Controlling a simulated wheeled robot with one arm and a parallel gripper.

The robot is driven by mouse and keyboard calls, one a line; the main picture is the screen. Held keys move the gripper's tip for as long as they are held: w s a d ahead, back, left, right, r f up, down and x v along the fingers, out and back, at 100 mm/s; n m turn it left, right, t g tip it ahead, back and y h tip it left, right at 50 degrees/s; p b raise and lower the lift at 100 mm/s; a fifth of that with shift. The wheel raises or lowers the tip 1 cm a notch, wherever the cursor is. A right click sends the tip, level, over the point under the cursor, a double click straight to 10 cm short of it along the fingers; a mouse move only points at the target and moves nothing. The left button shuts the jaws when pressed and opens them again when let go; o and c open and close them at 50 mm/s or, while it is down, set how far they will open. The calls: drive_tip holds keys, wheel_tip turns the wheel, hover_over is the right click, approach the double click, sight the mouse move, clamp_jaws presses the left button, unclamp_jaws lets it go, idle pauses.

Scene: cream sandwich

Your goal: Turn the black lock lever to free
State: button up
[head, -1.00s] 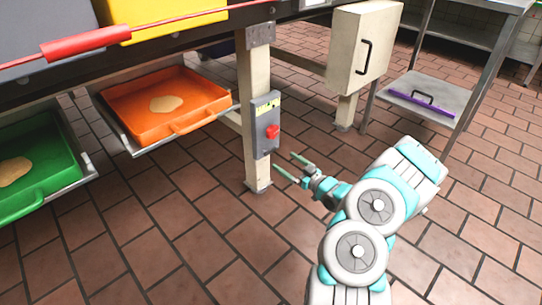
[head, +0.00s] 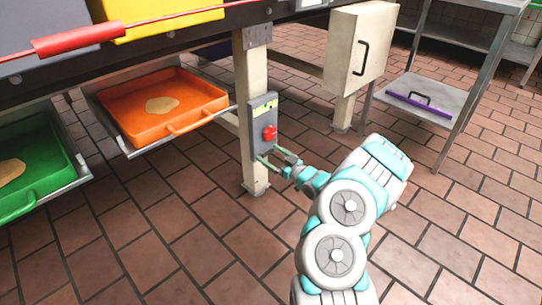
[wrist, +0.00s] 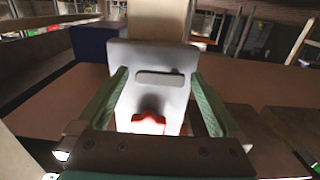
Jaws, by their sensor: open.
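A grey switch box (head: 257,143) with a yellow label is fixed to the cream post under the table. A red knob (head: 269,132) sticks out of its front. I cannot make out a black lever on it. My gripper (head: 269,154) is open at the lower front of the box, just below the knob. In the wrist view the grey plate (wrist: 165,62) with a slot lies between the two green fingers. The red knob (wrist: 148,120) shows low between them, partly hidden by the gripper's body. I cannot tell whether a finger touches the box.
An orange tray (head: 118,119) and a green tray (head: 62,179) sit on slides at the left. A cream cabinet (head: 343,62) with a black handle hangs at the right. Brick-coloured floor tiles (head: 190,240) are clear in front.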

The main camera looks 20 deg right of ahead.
drive_tip(key=shift+c, duration=0.2)
drive_tip(key=c, duration=1.2)
